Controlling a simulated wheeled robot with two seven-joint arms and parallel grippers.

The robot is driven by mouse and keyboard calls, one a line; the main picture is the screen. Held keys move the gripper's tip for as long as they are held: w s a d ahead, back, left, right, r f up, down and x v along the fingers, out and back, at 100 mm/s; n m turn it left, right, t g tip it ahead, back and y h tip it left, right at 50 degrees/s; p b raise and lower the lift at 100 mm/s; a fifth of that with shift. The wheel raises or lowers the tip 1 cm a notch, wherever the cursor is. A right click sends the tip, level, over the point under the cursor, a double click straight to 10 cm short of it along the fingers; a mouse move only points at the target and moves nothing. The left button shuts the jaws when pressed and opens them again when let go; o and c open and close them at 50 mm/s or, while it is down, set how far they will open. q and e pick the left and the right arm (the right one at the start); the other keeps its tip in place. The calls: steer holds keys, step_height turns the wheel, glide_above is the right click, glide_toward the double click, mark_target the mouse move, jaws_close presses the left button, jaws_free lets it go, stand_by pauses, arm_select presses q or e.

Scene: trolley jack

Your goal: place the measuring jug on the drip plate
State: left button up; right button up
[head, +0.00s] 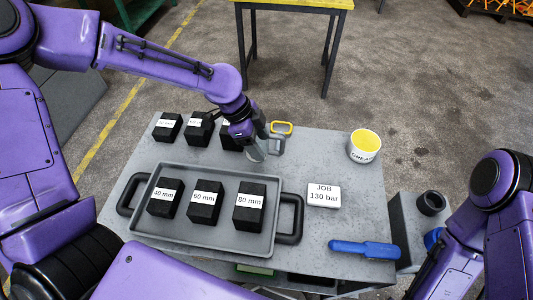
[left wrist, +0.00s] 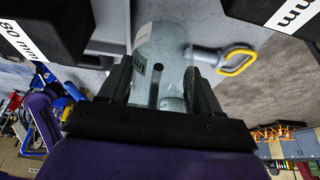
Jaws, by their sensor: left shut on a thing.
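The clear measuring jug (left wrist: 160,45) is between the fingers of my left gripper (left wrist: 162,88), which is shut on it. In the head view the jug (head: 255,151) shows as a small pale shape under the left gripper (head: 246,137), just behind the tray's back edge. The jug's base is hard to see, so I cannot tell whether it touches anything. I cannot pick out a drip plate for certain; the area under the jug is partly hidden by the gripper. My right gripper is out of view; only part of the right arm shows.
A grey tray (head: 168,225) with black handles holds three labelled black blocks. More black blocks (head: 167,126) stand behind it. A grey fitting with a yellow loop (head: 281,128) is right beside the jug.

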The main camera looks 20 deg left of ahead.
mark_target(266, 154)
arm_select(q)
steer(key=x, duration=0.5)
steer(key=shift+w+a+p, duration=0.15)
steer(key=shift+w+p, duration=0.15)
steer(key=shift+p, duration=0.1)
steer(key=shift+a+f, duration=0.1)
steer(key=shift+f, duration=0.3)
steer(key=shift+f, duration=0.2)
steer(key=o, duration=1.1)
